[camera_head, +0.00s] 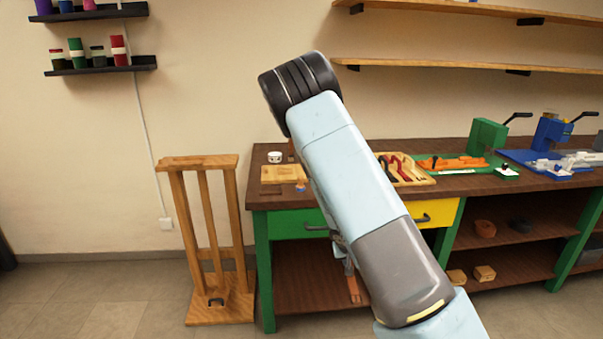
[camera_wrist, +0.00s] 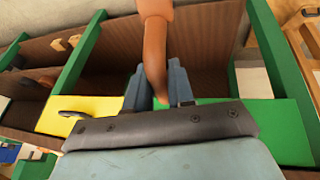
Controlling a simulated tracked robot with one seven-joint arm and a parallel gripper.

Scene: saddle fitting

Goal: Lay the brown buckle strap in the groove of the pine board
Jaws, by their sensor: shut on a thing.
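My gripper (camera_wrist: 158,84) is shut on the brown buckle strap (camera_wrist: 155,40) between its two grey-blue fingers. In the head view the strap (camera_head: 353,289) hangs down in front of the bench, below the drawer fronts. Most of my gripper there is hidden behind my arm. No buckle can be made out. The pine board (camera_head: 284,174) lies flat on the left end of the bench top, apart from my gripper. Its groove is too small to make out.
The dark bench top (camera_head: 262,194) also bears a white jar (camera_head: 274,157), a tool tray (camera_head: 410,180), and green and blue presses at right. A wooden stand (camera_head: 205,240) is left of the bench. Below are a green drawer (camera_head: 290,224) and a yellow drawer (camera_head: 440,213).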

